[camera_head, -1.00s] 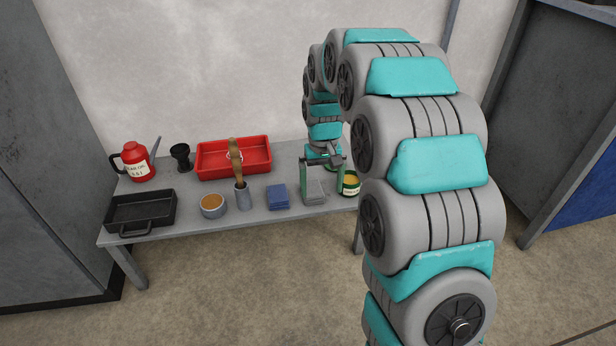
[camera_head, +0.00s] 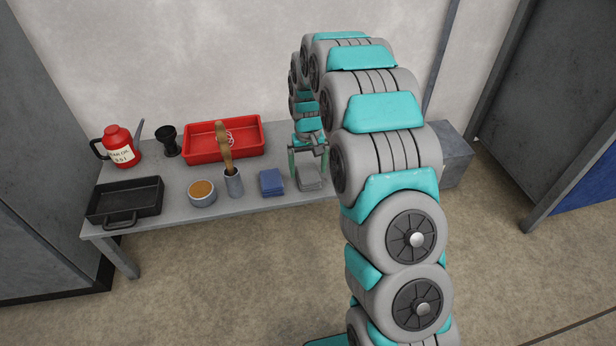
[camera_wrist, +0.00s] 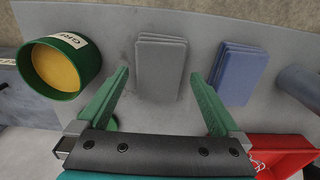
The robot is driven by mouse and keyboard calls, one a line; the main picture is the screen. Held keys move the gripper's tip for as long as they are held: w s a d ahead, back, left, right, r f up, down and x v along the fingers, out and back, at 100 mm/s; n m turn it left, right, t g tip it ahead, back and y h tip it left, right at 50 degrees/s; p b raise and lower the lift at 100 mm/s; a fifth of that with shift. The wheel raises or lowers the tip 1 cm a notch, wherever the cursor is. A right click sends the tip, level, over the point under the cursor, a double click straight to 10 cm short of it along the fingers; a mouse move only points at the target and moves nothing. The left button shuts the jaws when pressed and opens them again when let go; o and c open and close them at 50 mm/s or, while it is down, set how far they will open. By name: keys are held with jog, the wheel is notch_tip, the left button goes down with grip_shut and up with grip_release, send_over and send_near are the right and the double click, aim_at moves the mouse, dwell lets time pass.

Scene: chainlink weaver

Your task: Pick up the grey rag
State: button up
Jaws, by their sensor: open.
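The grey rag (camera_head: 310,180) is a folded stack lying flat near the front edge of the grey table. My gripper (camera_head: 309,164) is open and empty, just above and behind the rag. In the wrist view the grey rag (camera_wrist: 161,68) shows ahead of the green fingers (camera_wrist: 160,76), lined up with the gap between them. The rag looks apart from both fingers. My arm hides part of the table's right side in the head view.
A folded blue rag (camera_head: 271,182) lies left of the grey one. A green can (camera_wrist: 66,68) stands on the other side. A metal cup with a brush (camera_head: 233,183), an orange-filled bowl (camera_head: 202,193), a black pan (camera_head: 125,202) and a red tray (camera_head: 222,140) are further left.

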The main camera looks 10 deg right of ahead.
notch_tip(320, 180, down, 2)
jog(key=shift+f, duration=0.1)
jog(key=shift+c, duration=0.4)
jog(key=c, duration=1.1)
jog(key=shift+c, duration=0.2)
jog(key=shift+r, duration=1.85)
jog(key=s+a+r, duration=0.1)
jog(key=s, duration=1.5)
jog(key=shift+a+r, duration=0.25)
